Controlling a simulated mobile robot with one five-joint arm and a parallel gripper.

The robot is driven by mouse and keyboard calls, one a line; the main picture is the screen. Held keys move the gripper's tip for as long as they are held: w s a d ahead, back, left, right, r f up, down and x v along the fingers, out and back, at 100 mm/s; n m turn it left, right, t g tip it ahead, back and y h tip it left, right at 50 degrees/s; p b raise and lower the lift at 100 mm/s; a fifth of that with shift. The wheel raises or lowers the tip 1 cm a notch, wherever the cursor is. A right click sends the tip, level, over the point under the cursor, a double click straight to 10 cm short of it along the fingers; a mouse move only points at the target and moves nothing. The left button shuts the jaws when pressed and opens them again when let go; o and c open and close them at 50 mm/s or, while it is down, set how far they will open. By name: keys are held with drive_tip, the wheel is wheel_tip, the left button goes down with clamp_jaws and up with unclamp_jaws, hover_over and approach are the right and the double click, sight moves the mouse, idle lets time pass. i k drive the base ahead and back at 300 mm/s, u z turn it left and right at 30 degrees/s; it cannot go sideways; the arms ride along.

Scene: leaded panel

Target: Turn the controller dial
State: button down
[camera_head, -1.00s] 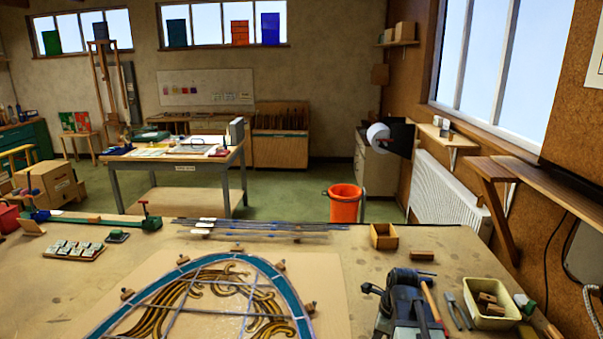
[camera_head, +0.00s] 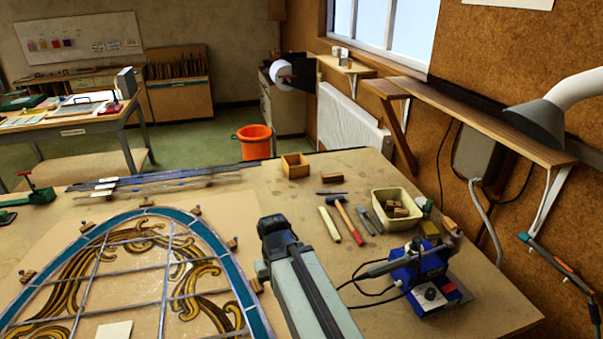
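The controller (camera_head: 414,283) is a blue box on the right part of the workbench, near its right edge. Its dark dial (camera_head: 430,294) is on the front face, turned toward the camera. A soldering iron (camera_head: 390,263) lies across the top of the controller, with black cables looping to the left. My arm, with a pale grey link and a dark joint, reaches up from the bottom centre, left of the controller and apart from it. I cannot make out my gripper's fingers in this view.
A hammer (camera_head: 346,219), a cream tub (camera_head: 398,209) and small tools lie behind the controller. A leaded panel (camera_head: 165,215) covers the left of the bench. A lamp (camera_head: 540,122) and shelf overhang the right side. Bare bench (camera_head: 500,310) lies right of the controller.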

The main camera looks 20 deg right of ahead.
sight(430, 294)
drive_tip(key=z, duration=0.35)
drive_tip(key=k, duration=1.15)
drive_tip(key=z, duration=0.5)
drive_tip(key=i, duration=0.5)
drive_tip(key=u, duration=0.1)
drive_tip(key=k, duration=0.3)
drive_tip(key=u, duration=1.15)
